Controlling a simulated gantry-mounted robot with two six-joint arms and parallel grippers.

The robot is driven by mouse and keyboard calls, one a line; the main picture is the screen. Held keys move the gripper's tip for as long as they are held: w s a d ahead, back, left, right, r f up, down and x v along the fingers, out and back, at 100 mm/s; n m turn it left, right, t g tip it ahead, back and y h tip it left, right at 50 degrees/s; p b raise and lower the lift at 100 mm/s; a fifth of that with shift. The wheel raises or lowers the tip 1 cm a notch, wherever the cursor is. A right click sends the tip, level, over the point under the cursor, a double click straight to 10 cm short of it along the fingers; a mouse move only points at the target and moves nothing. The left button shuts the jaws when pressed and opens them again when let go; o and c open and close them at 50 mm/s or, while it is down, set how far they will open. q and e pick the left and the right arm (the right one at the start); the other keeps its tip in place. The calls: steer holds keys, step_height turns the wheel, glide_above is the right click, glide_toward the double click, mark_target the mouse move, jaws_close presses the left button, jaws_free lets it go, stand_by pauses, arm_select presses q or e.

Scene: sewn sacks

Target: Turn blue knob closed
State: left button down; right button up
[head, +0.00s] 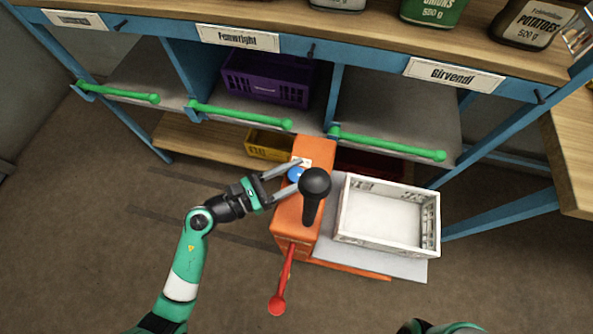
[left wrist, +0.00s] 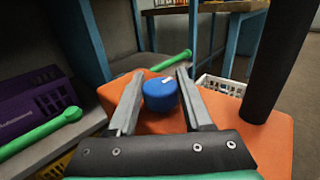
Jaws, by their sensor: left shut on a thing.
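The blue knob (head: 296,174) sits on top of the orange machine (head: 314,155), beside its black upright post (head: 314,185). It also shows in the left wrist view (left wrist: 160,95), with a small white mark on its top. My left gripper (head: 292,171) comes in from the left, and its two grey fingers lie on either side of the knob, shut on it. In the left wrist view the gripper (left wrist: 160,84) has the knob between its fingertips. My right gripper is out of view.
A red lever (head: 283,280) sticks out at the machine's front. A white crate (head: 434,222) stands on the plate to its right. Behind are blue shelving with green bars (head: 388,145), a purple crate (head: 266,80) and a yellow crate (head: 262,145). Floor at left is clear.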

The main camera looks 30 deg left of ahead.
arm_select(q)
steer(key=shift+h, duration=0.3)
steer(key=shift+w+f+m+g+h+b, duration=0.1)
steer(key=shift+f+m+g+h+b, duration=0.05)
steer(key=shift+m+g+h+b, duration=0.8)
steer(key=m+g+h+b, duration=0.3)
steer(key=m+g+h, duration=0.1)
steer(key=g, duration=0.1)
steer(key=shift+m+g+b, duration=0.35)
steer(key=m+g, duration=0.1)
steer(key=g, duration=0.1)
steer(key=m+g+h, duration=0.1)
steer(key=g, duration=0.1)
steer(key=shift+r+m+h, duration=0.2)
steer(key=shift+m+h, duration=0.05)
steer(key=shift+m, duration=0.15)
steer(key=shift+m+g, duration=1.2)
steer(key=shift+g, duration=0.8)
steer(key=shift+f+m+g, duration=0.1)
steer(key=shift+m+g, duration=0.3)
steer(key=shift+g, duration=0.2)
steer(key=shift+c, duration=1.6)
jaws_free()
steer(key=shift+n+t, duration=0.3)
steer(key=shift+t, duration=0.3)
